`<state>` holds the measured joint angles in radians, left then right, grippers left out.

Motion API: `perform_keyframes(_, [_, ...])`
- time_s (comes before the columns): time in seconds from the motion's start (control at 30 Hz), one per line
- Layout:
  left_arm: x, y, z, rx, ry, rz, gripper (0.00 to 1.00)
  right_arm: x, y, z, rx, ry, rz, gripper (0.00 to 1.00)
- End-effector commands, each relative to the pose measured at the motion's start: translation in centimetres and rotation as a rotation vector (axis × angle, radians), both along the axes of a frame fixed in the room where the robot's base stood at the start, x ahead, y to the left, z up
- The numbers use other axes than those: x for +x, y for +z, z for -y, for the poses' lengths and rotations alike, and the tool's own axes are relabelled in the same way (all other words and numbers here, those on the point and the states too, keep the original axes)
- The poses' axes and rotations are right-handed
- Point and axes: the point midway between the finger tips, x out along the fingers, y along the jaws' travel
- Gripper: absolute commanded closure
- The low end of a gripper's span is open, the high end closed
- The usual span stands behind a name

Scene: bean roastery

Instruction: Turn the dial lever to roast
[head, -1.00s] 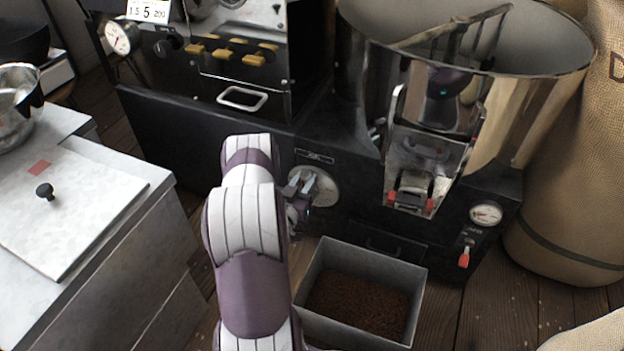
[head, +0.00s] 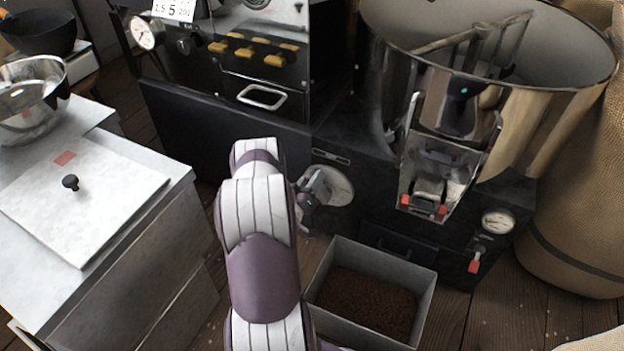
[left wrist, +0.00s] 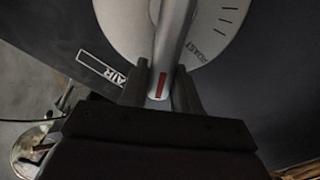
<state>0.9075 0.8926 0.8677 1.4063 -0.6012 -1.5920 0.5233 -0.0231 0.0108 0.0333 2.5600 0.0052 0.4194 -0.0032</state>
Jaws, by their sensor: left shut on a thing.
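The round pale dial (head: 338,182) is on the black front of the roaster, partly hidden by my left gripper in the head view. In the left wrist view, the dial plate (left wrist: 125,25) carries tick marks and a partly covered word at the right that looks like ROAST. The grey dial lever (left wrist: 176,42) runs from the top of the picture down to a red-marked tip. My left gripper (left wrist: 161,80) is shut on the lever near that tip, one finger on each side. It also shows at the dial in the head view (head: 316,186). My right gripper is not in view.
A bin of dark grounds (head: 427,300) stands on the floor below the dial. The steel drum (head: 520,120) and its chute (head: 436,175) are to the right, with a gauge (head: 498,221) and red-tipped lever (head: 474,265). A counter (head: 110,200) stands left.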

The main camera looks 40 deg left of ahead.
Motion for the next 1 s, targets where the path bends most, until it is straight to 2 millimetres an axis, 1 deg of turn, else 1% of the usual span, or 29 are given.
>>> perform_keyframes(0.27, [-0.1,-0.2,0.0,-0.006,0.002,-0.002,1.00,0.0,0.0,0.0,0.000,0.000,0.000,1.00])
perform_keyframes(0.3, [-0.1,-0.2,0.0,-0.006,0.002,-0.003,0.57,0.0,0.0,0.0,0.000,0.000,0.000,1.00])
perform_keyframes(0.33, [-0.1,-0.2,0.0,-0.006,0.002,-0.002,0.49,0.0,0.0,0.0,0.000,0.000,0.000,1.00])
perform_keyframes(0.57, [-0.1,-0.1,0.0,-0.003,0.001,-0.001,0.49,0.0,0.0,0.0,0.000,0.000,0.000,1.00])
perform_keyframes(0.67, [-0.4,0.0,0.1,-0.004,0.002,-0.001,0.49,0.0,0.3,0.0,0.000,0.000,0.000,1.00])
perform_keyframes(0.77, [-1.5,0.3,0.4,-0.005,0.002,-0.002,0.49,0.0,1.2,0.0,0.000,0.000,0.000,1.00])
perform_keyframes(0.87, [-3.6,0.5,1.0,-0.007,0.006,-0.004,0.49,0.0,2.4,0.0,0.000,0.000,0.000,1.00])
perform_keyframes(1.0, [-7.0,0.5,2.1,-0.007,0.007,-0.003,0.49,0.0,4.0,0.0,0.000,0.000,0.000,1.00])
